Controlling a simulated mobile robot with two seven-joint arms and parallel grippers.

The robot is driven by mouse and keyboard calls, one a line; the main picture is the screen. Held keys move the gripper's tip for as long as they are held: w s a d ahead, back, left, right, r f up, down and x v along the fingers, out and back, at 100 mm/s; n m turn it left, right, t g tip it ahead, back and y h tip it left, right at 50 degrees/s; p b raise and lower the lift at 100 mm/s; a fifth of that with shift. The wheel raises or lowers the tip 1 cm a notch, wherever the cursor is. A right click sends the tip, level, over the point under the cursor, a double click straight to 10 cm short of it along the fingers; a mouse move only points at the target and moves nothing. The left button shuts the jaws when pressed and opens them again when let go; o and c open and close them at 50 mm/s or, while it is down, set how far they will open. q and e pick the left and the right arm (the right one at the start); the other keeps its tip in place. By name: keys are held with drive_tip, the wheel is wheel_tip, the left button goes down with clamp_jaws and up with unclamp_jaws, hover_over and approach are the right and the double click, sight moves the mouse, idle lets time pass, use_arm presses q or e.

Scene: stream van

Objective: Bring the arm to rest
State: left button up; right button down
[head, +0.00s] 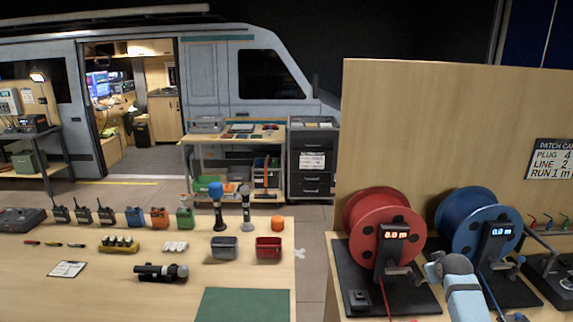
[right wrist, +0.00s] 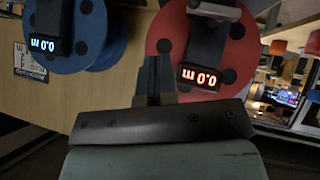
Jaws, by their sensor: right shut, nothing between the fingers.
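My right arm comes in at the bottom right of the head view, and its wrist stands in front of the red and blue cable reels. My right gripper (right wrist: 155,78) shows in the right wrist view with its fingers together and nothing between them. The fingers point toward the gap beside the red reel (right wrist: 205,45), with the blue reel (right wrist: 75,35) to their left. In the head view the fingers are hard to make out against the wrist. My left gripper is not in view.
The red reel (head: 384,228) and blue reel (head: 478,222) stand on black bases before a wooden panel (head: 430,120); both displays read 0.0 m. A table (head: 100,290) at left holds radios, microphones, bins and a green mat (head: 243,305). A floor gap separates the two tables.

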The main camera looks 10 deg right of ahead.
drive_tip(key=s+a+f+n+y, duration=0.1)
drive_tip(key=s+a+f+n, duration=0.1)
drive_tip(key=s+a+f, duration=0.75)
drive_tip(key=s+a+f+t+y, duration=0.1)
drive_tip(key=s+a+f+y, duration=0.2)
drive_tip(key=s+a, duration=0.7)
drive_tip(key=s+a+f+t+y, duration=0.1)
drive_tip(key=s+a+f+y, duration=0.2)
drive_tip(key=s+a, duration=0.8)
drive_tip(key=s, duration=0.8)
drive_tip(key=shift+s, duration=0.25)
drive_tip(key=shift+a, duration=0.1)
